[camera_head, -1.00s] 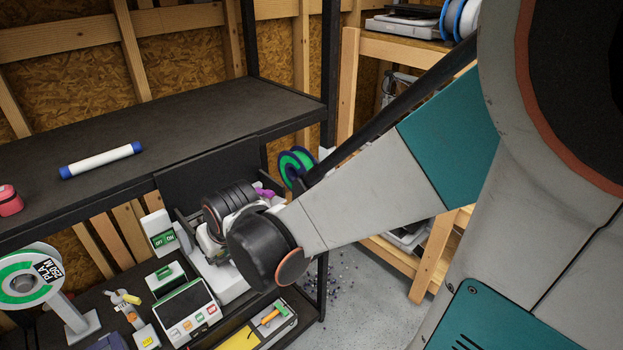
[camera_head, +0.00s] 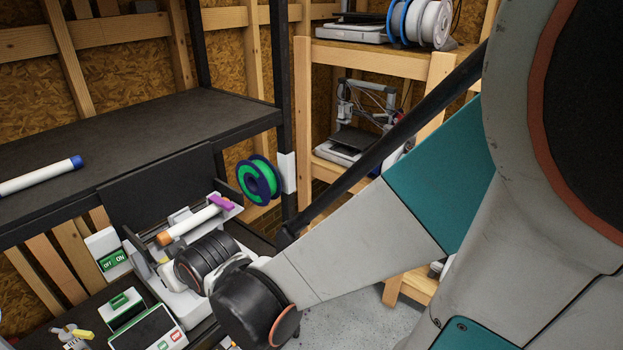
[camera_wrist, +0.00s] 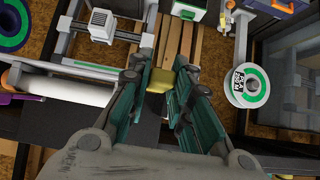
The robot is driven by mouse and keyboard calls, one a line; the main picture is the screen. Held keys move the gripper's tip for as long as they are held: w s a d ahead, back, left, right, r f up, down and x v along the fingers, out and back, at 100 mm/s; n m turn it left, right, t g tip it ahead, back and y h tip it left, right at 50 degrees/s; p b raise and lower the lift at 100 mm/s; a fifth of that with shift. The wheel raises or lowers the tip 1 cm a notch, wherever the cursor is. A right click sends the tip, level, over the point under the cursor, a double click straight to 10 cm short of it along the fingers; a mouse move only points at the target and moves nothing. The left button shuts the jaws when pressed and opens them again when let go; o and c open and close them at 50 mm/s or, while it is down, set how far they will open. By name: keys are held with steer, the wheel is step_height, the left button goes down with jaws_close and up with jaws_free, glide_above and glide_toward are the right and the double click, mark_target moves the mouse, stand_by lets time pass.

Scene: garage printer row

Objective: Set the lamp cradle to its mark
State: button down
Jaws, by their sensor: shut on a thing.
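A white tube (camera_head: 190,224) with an orange end and a purple piece (camera_head: 222,203) lies on a pale machine with a rail below the shelf. It also shows in the wrist view (camera_wrist: 75,92), left of my fingers. I cannot tell which part is the lamp cradle or where its mark is. My gripper (camera_wrist: 162,78) shows in the wrist view with teal fingers on both sides of a small yellow piece (camera_wrist: 160,80), and is shut on it. In the head view my own wrist hides the fingers and what they hold.
A dark shelf (camera_head: 100,135) overhangs the machine, with a white, blue-ended roll (camera_head: 40,176) on it. A green spool (camera_head: 258,180) hangs by the shelf post. A switch box (camera_head: 112,258) stands at left. In the wrist view a PLA spool (camera_wrist: 250,87) stands at right.

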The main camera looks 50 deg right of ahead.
stand_by(0.3)
steer(key=c, duration=1.4)
jaws_free()
steer(key=shift+c, duration=0.2)
steer(key=shift+s, duration=0.15)
steer(key=v, duration=1.1)
steer(key=shift+s+r, duration=0.2)
steer(key=shift+r, duration=0.1)
steer(key=s+f+g+b, duration=0.1)
steer(key=s+f+b, duration=0.1)
steer(key=f+b, duration=0.8)
steer(key=s+f+g+b, duration=0.2)
steer(key=s+f+b, duration=0.1)
steer(key=f+b, duration=0.6)
step_height(320, 180, down, 2)
steer(key=shift+f+b, duration=0.15)
steer(key=shift+b, duration=0.25)
